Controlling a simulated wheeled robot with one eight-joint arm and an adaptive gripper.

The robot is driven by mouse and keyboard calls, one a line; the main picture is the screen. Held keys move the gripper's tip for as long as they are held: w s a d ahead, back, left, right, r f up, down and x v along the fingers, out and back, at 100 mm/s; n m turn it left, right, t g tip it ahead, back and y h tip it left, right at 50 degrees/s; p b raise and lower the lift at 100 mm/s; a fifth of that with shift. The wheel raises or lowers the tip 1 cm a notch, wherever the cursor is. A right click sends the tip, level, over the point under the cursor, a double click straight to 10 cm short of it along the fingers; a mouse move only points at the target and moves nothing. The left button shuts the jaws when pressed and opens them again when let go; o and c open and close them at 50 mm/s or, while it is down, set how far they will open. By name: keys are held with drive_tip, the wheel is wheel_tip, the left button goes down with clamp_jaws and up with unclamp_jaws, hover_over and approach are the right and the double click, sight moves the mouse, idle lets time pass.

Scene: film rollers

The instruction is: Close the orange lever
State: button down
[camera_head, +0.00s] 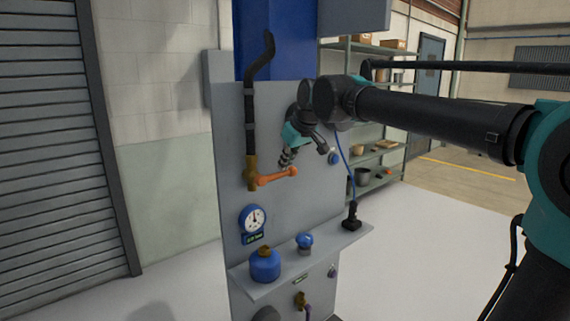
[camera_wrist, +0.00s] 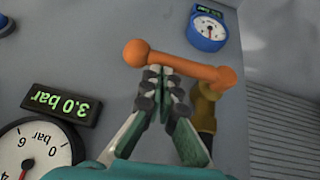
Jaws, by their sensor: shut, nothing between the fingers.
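The orange lever (camera_head: 276,176) sticks out sideways to the right from a brass valve (camera_head: 251,172) on the grey panel, its round knob end slightly raised. In the wrist view the lever (camera_wrist: 185,63) crosses just beyond my fingertips, with its knob at the left and the brass valve (camera_wrist: 206,110) at the right. My gripper (camera_head: 284,162) is shut and empty, just above the lever near the knob end. In the wrist view the fingertips of my gripper (camera_wrist: 162,76) are together right beside the lever; I cannot tell whether they touch it.
A black pipe (camera_head: 250,120) rises from the valve. A round gauge (camera_head: 253,219) sits below it. A shelf (camera_head: 330,247) holds a blue canister (camera_head: 265,265), a blue-topped item (camera_head: 305,241) and a black tool (camera_head: 351,218). The wrist view shows a "3.0 bar" display (camera_wrist: 62,103).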

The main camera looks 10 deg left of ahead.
drive_tip(key=shift+r, duration=0.1)
drive_tip(key=shift+w+a+r, duration=0.1)
drive_tip(key=shift+r, duration=0.2)
drive_tip(key=r, duration=0.3)
drive_tip(key=shift+w+a, duration=0.2)
drive_tip(key=v, duration=1)
drive_tip(key=shift+w+d, duration=0.15)
drive_tip(key=shift+d, duration=0.05)
